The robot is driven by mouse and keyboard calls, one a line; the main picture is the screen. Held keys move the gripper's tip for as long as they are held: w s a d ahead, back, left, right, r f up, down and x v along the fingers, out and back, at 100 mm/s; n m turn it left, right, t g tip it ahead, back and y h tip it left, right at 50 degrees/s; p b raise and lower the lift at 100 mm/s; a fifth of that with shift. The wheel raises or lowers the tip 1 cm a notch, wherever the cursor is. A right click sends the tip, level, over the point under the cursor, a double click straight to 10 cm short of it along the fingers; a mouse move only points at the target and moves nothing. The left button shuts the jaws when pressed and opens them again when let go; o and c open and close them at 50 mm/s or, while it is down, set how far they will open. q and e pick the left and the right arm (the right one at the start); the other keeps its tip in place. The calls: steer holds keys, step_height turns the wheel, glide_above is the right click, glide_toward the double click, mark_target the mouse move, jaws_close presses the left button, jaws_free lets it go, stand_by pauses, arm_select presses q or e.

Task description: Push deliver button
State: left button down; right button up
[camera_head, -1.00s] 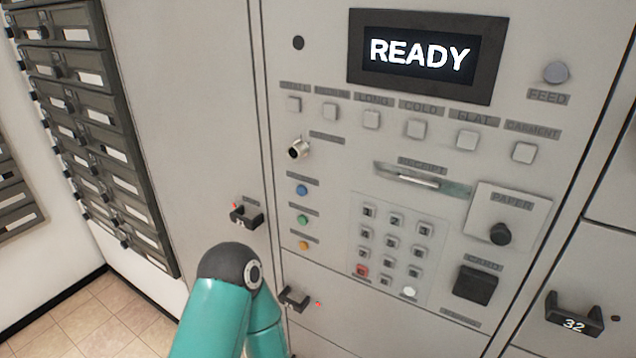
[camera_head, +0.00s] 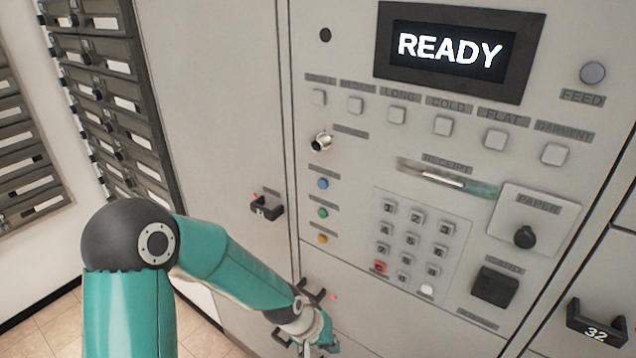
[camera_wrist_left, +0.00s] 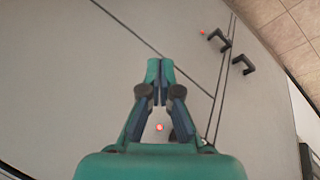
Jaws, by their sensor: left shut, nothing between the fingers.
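The grey machine panel (camera_head: 345,235) carries several buttons; I cannot read which one is labelled deliver. A blue button (camera_head: 322,184), a green button (camera_head: 322,212) and an orange button (camera_head: 321,238) form a column left of the keypad (camera_head: 418,240). The keypad has a red key (camera_head: 379,267) and a white key (camera_head: 427,289). A screen (camera_head: 450,50) reads READY. My left gripper (camera_head: 318,343) is low, in front of the panel below the colored buttons. In the left wrist view its fingers (camera_wrist_left: 160,72) are together and empty, over plain grey panel. My right gripper is not seen.
Black handles stick out at the left door (camera_head: 266,207) and below the panel (camera_head: 312,292), close to my left wrist. A knob (camera_head: 525,236) and a handle marked 32 (camera_head: 597,334) are at right. Dark mailboxes (camera_head: 115,100) stand at far left.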

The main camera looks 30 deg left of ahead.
mark_target(323, 183)
arm_select(q)
steer(key=a+r+n+t, duration=0.1)
steer(key=a+r, duration=0.4)
steer(key=r, duration=1.1)
steer(key=s+a+r+n+t, duration=0.1)
steer(key=a+r, duration=0.4)
steer(key=r, duration=1.1)
steer(key=n+t, duration=0.1)
steer(key=t, duration=0.1)
steer(key=shift+s+a+r+n+t+y, duration=0.15)
steer(key=shift+r+n+t+y, duration=0.15)
steer(key=shift+y, duration=0.1)
steer(key=shift+w+d+p, duration=0.2)
steer(key=shift+w+p, duration=0.8)
steer(key=shift+w, duration=1.25)
steer(key=shift+w+d+p, duration=0.2)
steer(key=shift+w+p, duration=0.75)
steer(key=shift+w, duration=1.25)
steer(key=shift+w, duration=0.15)
steer(key=shift+w, duration=0.2)
